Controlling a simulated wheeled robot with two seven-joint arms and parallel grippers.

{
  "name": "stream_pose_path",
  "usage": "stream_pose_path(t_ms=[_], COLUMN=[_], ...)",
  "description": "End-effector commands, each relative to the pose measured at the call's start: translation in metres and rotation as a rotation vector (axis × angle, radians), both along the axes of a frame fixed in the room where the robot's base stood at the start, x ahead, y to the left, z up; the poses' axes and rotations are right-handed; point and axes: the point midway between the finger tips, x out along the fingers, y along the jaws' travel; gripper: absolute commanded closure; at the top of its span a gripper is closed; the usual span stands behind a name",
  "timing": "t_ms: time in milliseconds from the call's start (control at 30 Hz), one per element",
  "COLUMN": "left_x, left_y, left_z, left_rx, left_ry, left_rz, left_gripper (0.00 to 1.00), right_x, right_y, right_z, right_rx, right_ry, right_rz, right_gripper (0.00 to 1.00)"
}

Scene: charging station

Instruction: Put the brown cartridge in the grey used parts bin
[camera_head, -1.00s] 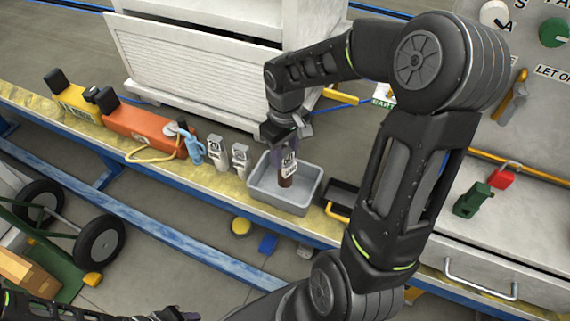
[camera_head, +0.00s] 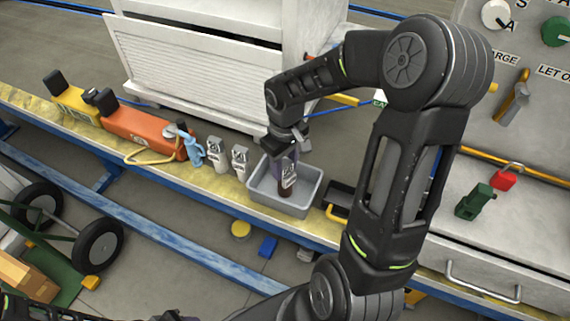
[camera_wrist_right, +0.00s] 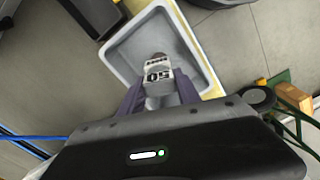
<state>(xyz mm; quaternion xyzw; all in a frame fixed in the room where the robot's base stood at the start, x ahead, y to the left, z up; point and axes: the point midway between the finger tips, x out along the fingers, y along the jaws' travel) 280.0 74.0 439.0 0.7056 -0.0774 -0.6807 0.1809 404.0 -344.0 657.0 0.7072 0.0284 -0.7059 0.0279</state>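The brown cartridge (camera_head: 286,187) has a pale labelled top and is upright, low inside the grey bin. The grey bin (camera_head: 262,203) is an open tray on the yellow-edged bench. My right gripper (camera_head: 285,166) is over the bin, its fingers around the cartridge's labelled top. In the right wrist view, the cartridge top (camera_wrist_right: 157,73) sits between the two purple-grey fingers (camera_wrist_right: 158,95), with the bin wall (camera_wrist_right: 119,51) around it. Whether the cartridge touches the bin floor is hidden. My left gripper (camera_head: 178,317) is barely in view at the bottom edge.
Two grey-white labelled cartridges (camera_head: 218,156) and a blue spray-like item (camera_head: 191,148) stand left of the bin. An orange unit (camera_head: 145,130) lies farther left. A black tray (camera_head: 342,198) is right of the bin. A white slatted cabinet (camera_head: 190,80) stands behind.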

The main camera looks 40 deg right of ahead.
Motion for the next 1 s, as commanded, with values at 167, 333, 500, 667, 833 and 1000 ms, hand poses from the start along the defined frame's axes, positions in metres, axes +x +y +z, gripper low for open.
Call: stream_pose_path(t_ms=[167, 333, 500, 667, 833, 1000], left_x=[0.000, 0.000, 0.000, 0.000, 0.000, 0.000], left_y=[0.000, 0.000, 0.000, 0.000, 0.000, 0.000], left_z=[0.000, 0.000, 0.001, 0.005, 0.011, 0.018], left_rx=[0.000, 0.000, 0.000, 0.000, 0.000, 0.000], left_ry=[0.000, 0.000, 0.000, 0.000, 0.000, 0.000], left_rz=[0.000, 0.000, 0.000, 0.000, 0.000, 0.000], left_gripper=[0.64, 0.64, 0.64, 0.64, 0.64, 0.64], right_x=[0.000, 0.000, 0.000, 0.001, 0.001, 0.001], right_y=[0.000, 0.000, 0.000, 0.000, 0.000, 0.000], right_z=[0.000, 0.000, 0.002, 0.012, 0.040, 0.076], right_rx=[0.000, 0.000, 0.000, -0.001, -0.002, -0.002], right_ry=[0.000, 0.000, 0.000, -0.002, -0.004, -0.005], right_rz=[0.000, 0.000, 0.000, 0.000, -0.001, 0.000], right_gripper=[0.46, 0.40, 0.40, 0.40, 0.40, 0.40])
